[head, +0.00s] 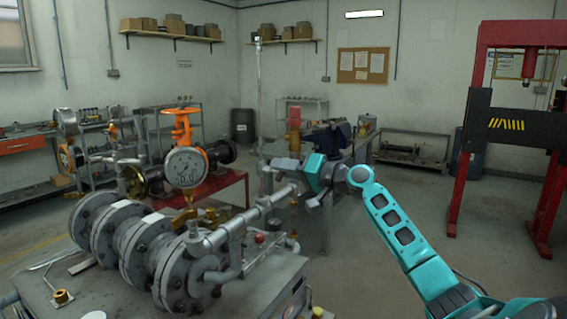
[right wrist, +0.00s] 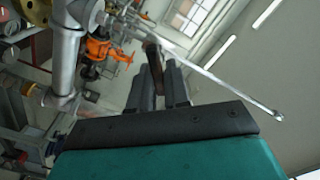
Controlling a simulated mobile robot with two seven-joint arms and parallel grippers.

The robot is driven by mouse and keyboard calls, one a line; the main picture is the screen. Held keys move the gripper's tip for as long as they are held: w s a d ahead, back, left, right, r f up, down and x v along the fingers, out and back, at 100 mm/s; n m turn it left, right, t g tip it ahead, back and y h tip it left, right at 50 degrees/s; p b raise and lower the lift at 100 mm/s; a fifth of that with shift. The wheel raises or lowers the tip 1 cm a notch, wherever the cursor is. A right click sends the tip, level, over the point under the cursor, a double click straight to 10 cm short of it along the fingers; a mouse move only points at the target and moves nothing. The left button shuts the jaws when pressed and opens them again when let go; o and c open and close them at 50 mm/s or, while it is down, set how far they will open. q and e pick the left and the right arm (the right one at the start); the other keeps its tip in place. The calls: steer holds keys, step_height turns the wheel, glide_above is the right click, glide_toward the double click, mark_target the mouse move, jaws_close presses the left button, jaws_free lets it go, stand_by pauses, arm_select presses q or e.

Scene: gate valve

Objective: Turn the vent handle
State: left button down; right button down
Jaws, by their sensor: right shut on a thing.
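My right gripper (head: 288,164) reaches in from the right on a teal arm, over the far end of a grey pipe (head: 232,228). In the right wrist view its two dark fingers (right wrist: 158,88) are closed around a narrow brownish bar (right wrist: 153,56), which looks like the vent handle. The bar stands up between the fingers, and its lower part is hidden by them. In the head view the handle is hidden or too small to make out at the gripper. The pipe also shows in the right wrist view (right wrist: 66,60), left of the fingers. My left gripper is not in view.
Grey flanges (head: 135,245) and a pressure gauge (head: 186,167) under an orange handwheel (head: 182,112) stand left of the gripper. A red press frame (head: 480,120) stands at right. Open floor lies between.

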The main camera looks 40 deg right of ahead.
steer(key=m+p, duration=0.1)
steer(key=m, duration=0.2)
steer(key=shift+d+f+m, duration=0.1)
steer(key=shift+d+m, duration=0.05)
steer(key=shift+m, duration=0.25)
steer(key=shift+f+m, duration=0.15)
steer(key=shift+m, duration=0.85)
steer(key=shift+f+m, duration=0.1)
steer(key=shift+m, duration=0.9)
steer(key=c, duration=1.2)
jaws_free()
steer(key=shift+f, duration=0.1)
steer(key=b+v, duration=0.1)
steer(key=v, duration=1.2)
steer(key=shift+b, duration=0.4)
